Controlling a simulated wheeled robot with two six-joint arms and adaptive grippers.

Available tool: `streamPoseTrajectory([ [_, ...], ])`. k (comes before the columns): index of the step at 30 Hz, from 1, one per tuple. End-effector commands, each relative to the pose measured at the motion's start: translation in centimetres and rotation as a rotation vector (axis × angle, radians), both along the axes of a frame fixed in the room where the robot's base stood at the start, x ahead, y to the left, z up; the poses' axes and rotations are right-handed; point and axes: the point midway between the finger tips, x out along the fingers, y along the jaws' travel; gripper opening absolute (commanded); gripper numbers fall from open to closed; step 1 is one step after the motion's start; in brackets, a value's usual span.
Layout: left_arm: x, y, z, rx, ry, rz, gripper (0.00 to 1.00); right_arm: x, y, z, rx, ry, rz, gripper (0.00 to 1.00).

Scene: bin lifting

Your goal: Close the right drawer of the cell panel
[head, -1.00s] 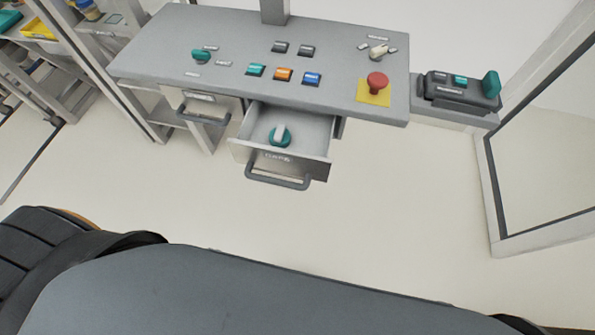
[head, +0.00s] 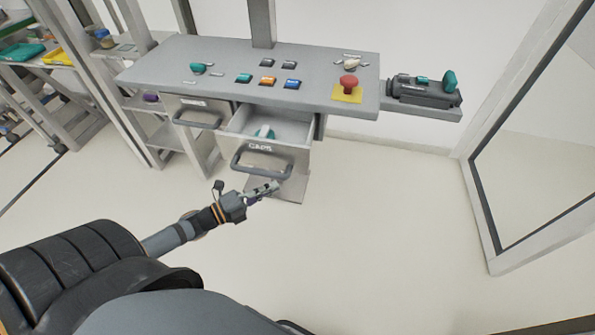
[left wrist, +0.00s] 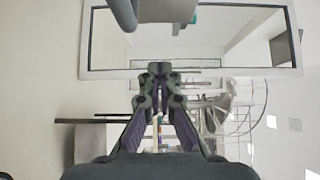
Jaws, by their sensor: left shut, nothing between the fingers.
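The right drawer (head: 285,157) of the grey cell panel (head: 215,62) is pulled open toward me. A teal and white knob (head: 264,132) shows inside it, and a dark bar handle (head: 262,167) is on its front. The left drawer (head: 197,111) looks shut. My left gripper (head: 272,187) is just below and in front of the right drawer's handle, apart from it as far as I can tell. It is shut and empty. In the left wrist view my fingers (left wrist: 160,72) are together, with part of a dark handle (left wrist: 123,14) at the top. My right gripper is not in view.
The panel top carries buttons, a red emergency stop (head: 348,86) and a side box with a teal lever (head: 449,80). A shelf rack with trays (head: 57,57) stands at the left. A framed glass panel (head: 530,150) is at the right. The floor in front is clear.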

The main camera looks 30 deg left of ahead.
Motion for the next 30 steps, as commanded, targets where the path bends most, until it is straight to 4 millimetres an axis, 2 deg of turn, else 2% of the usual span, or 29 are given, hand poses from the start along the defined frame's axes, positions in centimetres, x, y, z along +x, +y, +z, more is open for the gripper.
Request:
streamPoseTrajectory([
  [1,1.0,-0.6,-0.4,-0.003,-0.006,0.0,0.0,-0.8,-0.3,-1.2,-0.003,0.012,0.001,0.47],
  [6,4.3,-2.5,-0.4,-0.003,-0.007,0.003,0.0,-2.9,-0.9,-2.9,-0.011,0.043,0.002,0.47],
  [11,6.5,-3.9,0.1,-0.006,-0.004,0.005,0.0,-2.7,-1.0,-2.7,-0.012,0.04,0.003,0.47],
  [16,9.1,-3.2,0.2,-0.004,-0.001,0.004,0.0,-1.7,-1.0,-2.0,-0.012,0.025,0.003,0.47],
  [21,10.2,-3.0,0.0,-0.003,0.002,0.003,0.0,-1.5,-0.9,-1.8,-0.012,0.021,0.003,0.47],
  [30,10.3,-3.0,-0.1,-0.002,0.001,0.001,0.0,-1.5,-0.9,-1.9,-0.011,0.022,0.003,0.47],
])
